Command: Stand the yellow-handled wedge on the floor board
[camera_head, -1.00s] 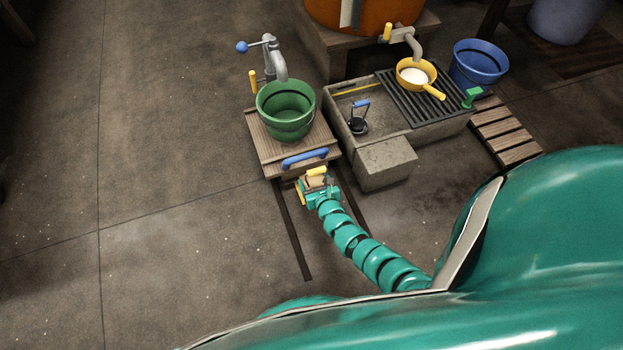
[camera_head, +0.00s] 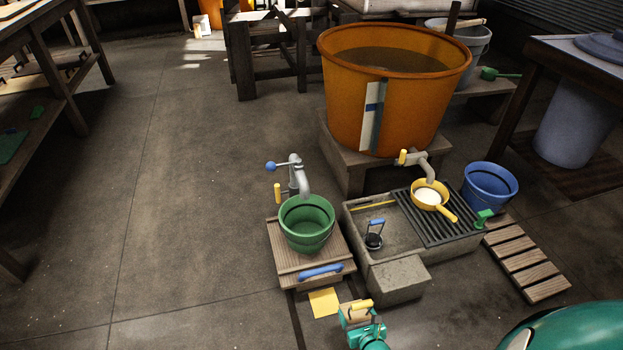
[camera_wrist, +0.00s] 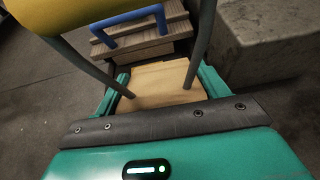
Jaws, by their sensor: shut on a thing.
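The wedge, a pale wooden block (camera_wrist: 162,84) with a yellow handle (camera_head: 362,304), is held in my gripper (camera_head: 359,320) near the bottom of the head view. In the wrist view the block sits between the teal jaws, and its handle (camera_wrist: 75,14) rises on dark rods at the top left. A flat yellow square (camera_head: 323,302), which looks like the floor board, lies on the floor just left of the wedge. The wedge appears apart from it. The wedge's underside is hidden, so its height above the floor cannot be told.
A wooden trolley (camera_head: 283,262) with a blue handle (camera_head: 320,271) bears a green bucket (camera_head: 306,222) just beyond the board. A stone trough (camera_head: 400,278) stands close on the right. Dark rails (camera_head: 298,325) run along the floor. Open floor lies left.

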